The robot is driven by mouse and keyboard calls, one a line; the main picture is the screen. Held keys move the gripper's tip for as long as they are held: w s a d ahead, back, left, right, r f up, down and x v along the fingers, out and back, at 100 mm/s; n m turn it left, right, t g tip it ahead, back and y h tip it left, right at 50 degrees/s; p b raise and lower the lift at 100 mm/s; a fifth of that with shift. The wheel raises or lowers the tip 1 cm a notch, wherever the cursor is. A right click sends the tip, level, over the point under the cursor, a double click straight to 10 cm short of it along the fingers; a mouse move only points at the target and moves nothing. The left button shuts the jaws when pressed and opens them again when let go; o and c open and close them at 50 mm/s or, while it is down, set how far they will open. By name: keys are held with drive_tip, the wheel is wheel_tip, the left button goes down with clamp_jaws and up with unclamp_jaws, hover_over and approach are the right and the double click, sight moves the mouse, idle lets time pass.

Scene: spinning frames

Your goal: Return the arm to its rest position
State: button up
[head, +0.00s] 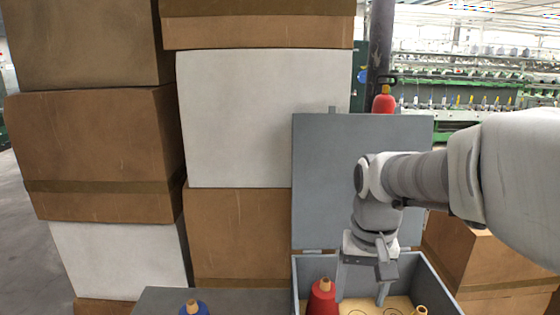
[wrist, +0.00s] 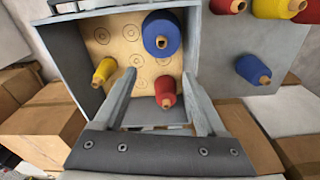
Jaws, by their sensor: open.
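My gripper (head: 363,290) hangs pointing down over the open grey box, below my bent arm at the right of the head view. In the wrist view my gripper (wrist: 159,78) has its two fingers spread, with nothing held between them. The box (head: 297,283) has a pale inner board with ring marks, and it also shows in the wrist view (wrist: 75,75). Inside are a red spool (head: 322,298), also in the wrist view (wrist: 165,88), a yellow spool (head: 420,311) and a blue spool (wrist: 161,33).
The box's raised lid (head: 330,180) stands behind my gripper. Stacked cartons (head: 100,140) fill the left, and more cartons (head: 505,262) stand right. A blue spool (head: 193,308) stands on a grey surface (head: 240,298) left of the box.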

drive_tip(key=s+r+n+t, duration=0.2)
drive_tip(key=s+r+t, duration=0.2)
drive_tip(key=s, duration=0.7)
drive_tip(key=shift+s+a+t, duration=0.15)
drive_tip(key=shift+s+t, duration=0.1)
drive_tip(key=shift+t, duration=0.15)
idle(0.4)
